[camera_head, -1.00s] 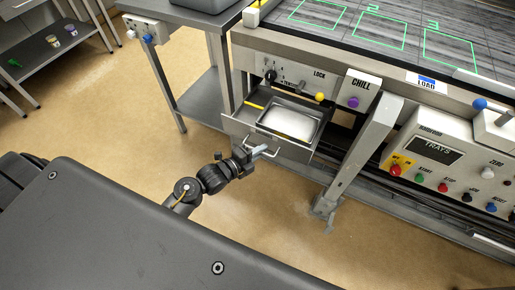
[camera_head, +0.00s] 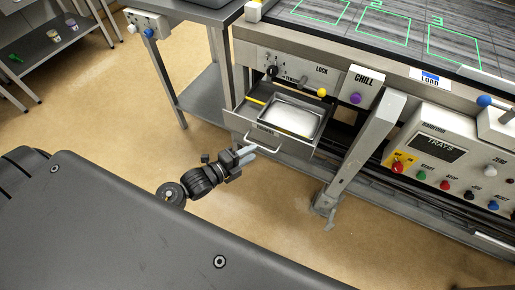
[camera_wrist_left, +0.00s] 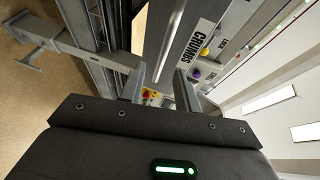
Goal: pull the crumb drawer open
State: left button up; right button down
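The crumb drawer (camera_head: 262,130) stands pulled out below the LOCK panel in the head view, with a shiny metal tray (camera_head: 292,117) inside. Its bar handle (camera_head: 278,150) is on the front face. The drawer's CRUMBS label (camera_wrist_left: 195,38) shows in the left wrist view. My left gripper (camera_head: 246,154) is just in front of the drawer, near the handle's left end. In the left wrist view, the left gripper's two fingers (camera_wrist_left: 160,88) are apart, with no object clearly held between them. My right gripper is out of view.
A support leg (camera_head: 362,150) stands right of the drawer. The TRAYS control box (camera_head: 437,150) is farther right, and the purple CHILL knob (camera_head: 355,99) is above the leg. A grey side table (camera_head: 205,95) stands at the left. The tan floor before the drawer is clear.

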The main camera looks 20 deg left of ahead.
pick_arm(q)
jog(key=v, duration=0.5)
jog(key=shift+s+a, duration=0.1)
jog(key=shift+s, duration=0.05)
dwell(0.3)
